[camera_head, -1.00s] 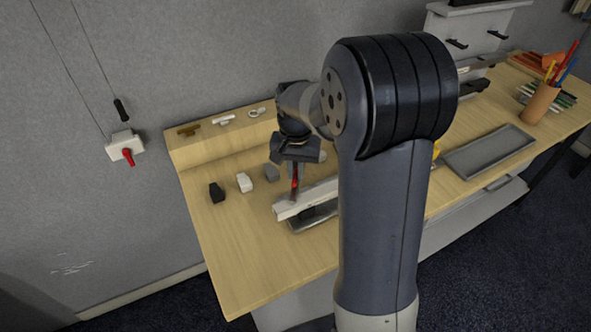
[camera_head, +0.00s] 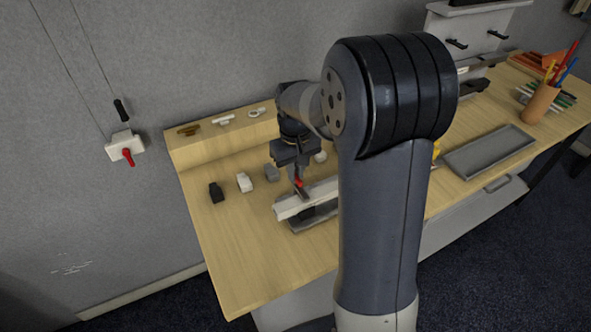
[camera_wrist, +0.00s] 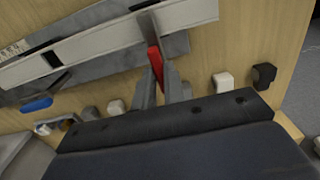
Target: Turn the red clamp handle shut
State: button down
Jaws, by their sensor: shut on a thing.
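The red clamp handle (camera_wrist: 155,62) shows in the wrist view between the two fingers of my gripper (camera_wrist: 163,82), beside the long pale bar. A small red part of the handle also shows in the head view (camera_head: 299,183) just under my gripper (camera_head: 299,190). My gripper is shut on the handle. The pale bar (camera_wrist: 95,42) lies along a grey base (camera_wrist: 178,47) on the table. My arm hides the right part of this fixture in the head view.
Small black (camera_head: 216,192), white (camera_head: 244,182) and grey (camera_head: 272,173) blocks stand left of the fixture. A blue piece (camera_wrist: 36,104) lies at the left in the wrist view. A grey tray (camera_head: 490,152) and a pencil cup (camera_head: 541,102) are at right. The front left table is clear.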

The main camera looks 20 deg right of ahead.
dwell(0.4)
jog(key=c, duration=1.5)
grip_release()
jog(key=shift+r, duration=0.1)
notch_tip(320, 180, up, 11)
jog(key=shift+f+b, duration=0.15)
jog(key=shift+b, duration=0.2)
notch_tip(320, 180, down, 11)
jog(key=shift+r+p, duration=0.1)
jog(key=shift+p, duration=0.3)
